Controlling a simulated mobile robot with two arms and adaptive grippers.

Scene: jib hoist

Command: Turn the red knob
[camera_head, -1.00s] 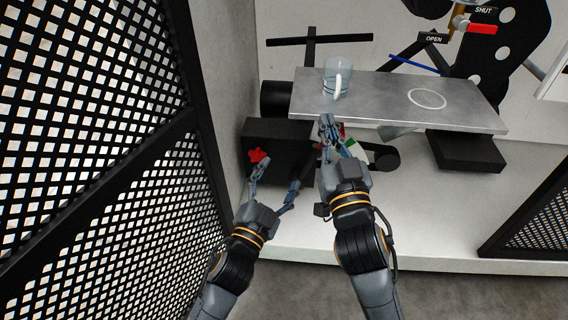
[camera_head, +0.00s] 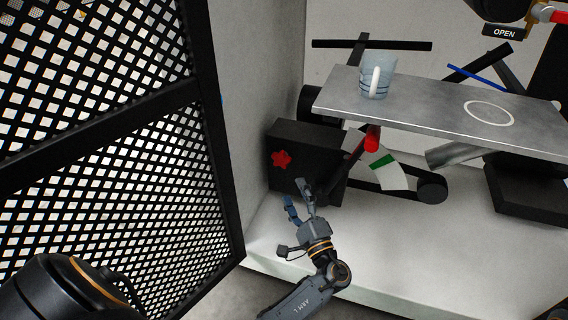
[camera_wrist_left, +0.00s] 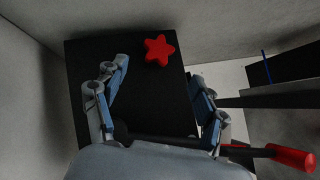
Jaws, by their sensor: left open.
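The red knob (camera_head: 282,159) is star-shaped and sits on the face of a black box (camera_head: 318,150) below the metal table. My left gripper (camera_head: 297,194) is open, below and slightly right of the knob, apart from it. In the left wrist view the knob (camera_wrist_left: 158,50) shows beyond the spread fingers of the left gripper (camera_wrist_left: 158,82), nearer the top of the picture. Nothing is between the fingers. My right gripper is out of view.
A striped mug (camera_head: 378,76) stands on the metal table (camera_head: 440,105) above. A black mesh fence (camera_head: 110,190) is at left.

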